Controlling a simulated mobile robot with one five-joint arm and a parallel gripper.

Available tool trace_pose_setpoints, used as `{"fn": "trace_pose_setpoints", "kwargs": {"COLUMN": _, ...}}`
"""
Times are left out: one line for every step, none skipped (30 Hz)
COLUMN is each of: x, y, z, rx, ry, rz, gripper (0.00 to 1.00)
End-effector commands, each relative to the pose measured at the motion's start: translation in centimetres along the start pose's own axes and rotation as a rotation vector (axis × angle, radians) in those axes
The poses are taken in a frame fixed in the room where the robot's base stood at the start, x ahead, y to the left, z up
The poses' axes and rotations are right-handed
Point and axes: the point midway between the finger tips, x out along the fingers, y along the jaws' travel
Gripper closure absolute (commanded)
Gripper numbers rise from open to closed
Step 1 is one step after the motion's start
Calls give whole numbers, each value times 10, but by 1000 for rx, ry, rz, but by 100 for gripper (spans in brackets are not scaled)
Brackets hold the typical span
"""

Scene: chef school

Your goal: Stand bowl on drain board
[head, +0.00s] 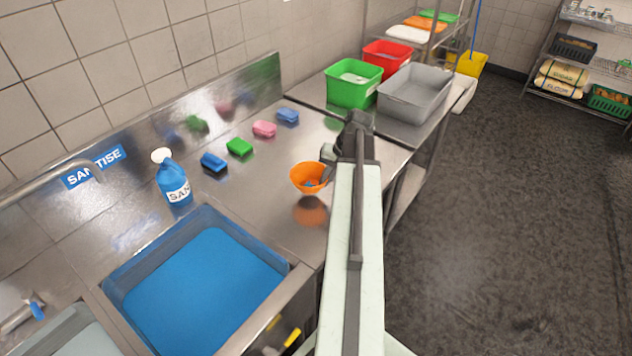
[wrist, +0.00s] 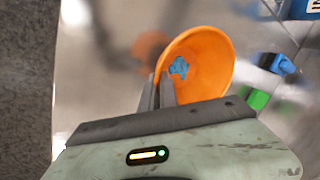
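An orange bowl (head: 305,178) with a blue patch inside is in the middle of the head view. It also shows in the wrist view (wrist: 208,62), tilted, with its open side partly facing the camera. My gripper (wrist: 161,88) is shut on the near rim of the bowl, one finger on each side of the wall. In the head view my gripper (head: 327,158) is largely hidden behind my arm. The bowl hangs above the steel drain board (head: 265,200), its reflection showing below it, apart from it.
A sink (head: 200,290) of blue liquid lies at the front left. Several coloured sponges (head: 239,147) line the back of the steel. Green (head: 352,90), red and grey tubs stand at the far end. The steel around the bowl is clear.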

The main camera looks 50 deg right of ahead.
Motion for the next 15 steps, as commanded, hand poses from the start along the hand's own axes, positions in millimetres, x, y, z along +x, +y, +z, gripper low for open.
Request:
{"fn": "trace_pose_setpoints", "kwargs": {"x": 0, "y": 0, "z": -2, "rx": -2, "ry": -1, "rz": 0, "gripper": 100}}
{"fn": "trace_pose_setpoints", "kwargs": {"x": 1, "y": -1, "z": -1, "rx": -3, "ry": -2, "rz": 0, "gripper": 100}}
{"fn": "trace_pose_setpoints", "kwargs": {"x": 1, "y": -3, "z": -1, "rx": -6, "ry": -3, "rz": 0, "gripper": 100}}
{"fn": "trace_pose_setpoints", "kwargs": {"x": 2, "y": -4, "z": -2, "rx": -7, "ry": -3, "rz": 0, "gripper": 100}}
{"fn": "trace_pose_setpoints", "kwargs": {"x": 2, "y": -4, "z": -3, "rx": -9, "ry": -4, "rz": 0, "gripper": 100}}
{"fn": "trace_pose_setpoints", "kwargs": {"x": 3, "y": -4, "z": -7, "rx": -10, "ry": -4, "rz": 0, "gripper": 100}}
{"fn": "trace_pose_setpoints", "kwargs": {"x": 3, "y": -3, "z": -10, "rx": -10, "ry": -4, "rz": 0, "gripper": 100}}
{"fn": "trace_pose_setpoints", "kwargs": {"x": 5, "y": -1, "z": -14, "rx": -10, "ry": -4, "rz": 0, "gripper": 100}}
{"fn": "trace_pose_setpoints", "kwargs": {"x": 18, "y": 5, "z": -10, "rx": -9, "ry": -4, "rz": 0, "gripper": 100}}
{"fn": "trace_pose_setpoints", "kwargs": {"x": 25, "y": 7, "z": -10, "rx": -9, "ry": -4, "rz": 0, "gripper": 100}}
{"fn": "trace_pose_setpoints", "kwargs": {"x": 30, "y": 10, "z": -9, "rx": -8, "ry": -4, "rz": 0, "gripper": 100}}
{"fn": "trace_pose_setpoints", "kwargs": {"x": 36, "y": 12, "z": -9, "rx": -9, "ry": -4, "rz": 0, "gripper": 100}}
{"fn": "trace_pose_setpoints", "kwargs": {"x": 39, "y": 13, "z": -9, "rx": -9, "ry": -4, "rz": 0, "gripper": 100}}
{"fn": "trace_pose_setpoints", "kwargs": {"x": 40, "y": 12, "z": -9, "rx": -10, "ry": -4, "rz": 0, "gripper": 100}}
{"fn": "trace_pose_setpoints", "kwargs": {"x": 40, "y": 11, "z": -9, "rx": -11, "ry": -5, "rz": 0, "gripper": 100}}
